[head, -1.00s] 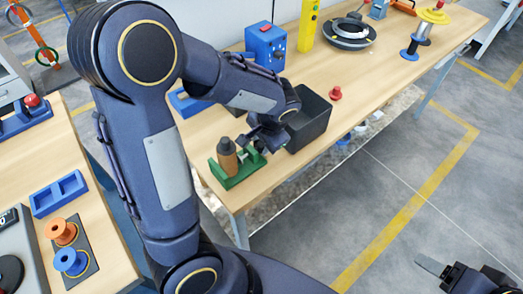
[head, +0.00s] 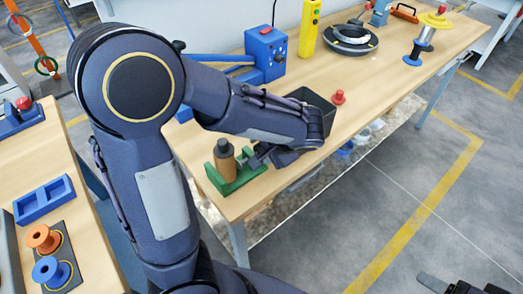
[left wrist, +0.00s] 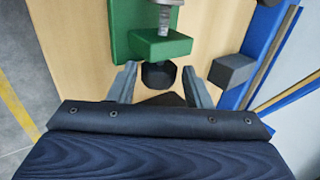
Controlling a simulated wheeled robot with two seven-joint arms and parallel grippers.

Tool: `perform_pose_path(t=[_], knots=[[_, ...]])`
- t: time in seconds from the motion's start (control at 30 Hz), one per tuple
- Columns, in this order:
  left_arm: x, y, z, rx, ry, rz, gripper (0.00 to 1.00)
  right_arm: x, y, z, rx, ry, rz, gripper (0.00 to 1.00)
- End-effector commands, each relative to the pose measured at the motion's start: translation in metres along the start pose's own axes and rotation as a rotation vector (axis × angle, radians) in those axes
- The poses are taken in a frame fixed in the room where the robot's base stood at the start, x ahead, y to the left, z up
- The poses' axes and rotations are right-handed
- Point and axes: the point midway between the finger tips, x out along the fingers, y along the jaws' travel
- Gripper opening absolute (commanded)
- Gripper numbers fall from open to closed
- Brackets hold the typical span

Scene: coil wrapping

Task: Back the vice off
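The green vice (head: 238,181) stands near the front edge of the workbench, with a brown cylinder with a dark top (head: 225,157) upright at it. In the left wrist view the green vice block (left wrist: 162,47) shows with a metal screw (left wrist: 165,14) behind it and a dark knob (left wrist: 158,76) on its near side. My left gripper (head: 258,157) is at the right side of the vice. Its fingers (left wrist: 159,72) are open, one on each side of the knob, with visible gaps. My right gripper (head: 450,286) is partly cut off at the bottom right; its fingers are unclear.
A black bin (head: 312,101) stands close behind my left forearm, with a red knobbed piece (head: 338,97) beside it. A blue box (head: 266,52) and a yellow post (head: 308,28) stand farther back. A side table with spools (head: 42,238) is at left.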

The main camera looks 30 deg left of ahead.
Motion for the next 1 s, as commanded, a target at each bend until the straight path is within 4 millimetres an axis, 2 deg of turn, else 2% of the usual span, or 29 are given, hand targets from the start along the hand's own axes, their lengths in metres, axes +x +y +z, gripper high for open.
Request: perform_pose_path(t=[0.2,0.33,0.5,0.87,1.0], knots=[[-0.001,-0.001,-0.001,0.000,0.002,0.008,0.45,-0.002,-0.001,-0.001,0.000,0.000,0.000,0.67],[-0.006,-0.010,0.000,-0.009,0.001,0.124,0.45,-0.021,-0.009,-0.010,0.000,0.000,0.000,0.67],[-0.003,-0.011,0.000,-0.003,-0.002,0.290,0.45,-0.039,-0.018,-0.020,0.000,0.000,0.000,0.67],[0.000,-0.009,-0.001,0.002,0.003,0.334,0.45,-0.040,-0.018,-0.020,0.000,-0.001,0.000,0.67],[-0.003,-0.018,0.000,-0.009,-0.002,0.448,0.45,-0.062,-0.029,-0.031,0.000,0.000,0.000,0.67]])
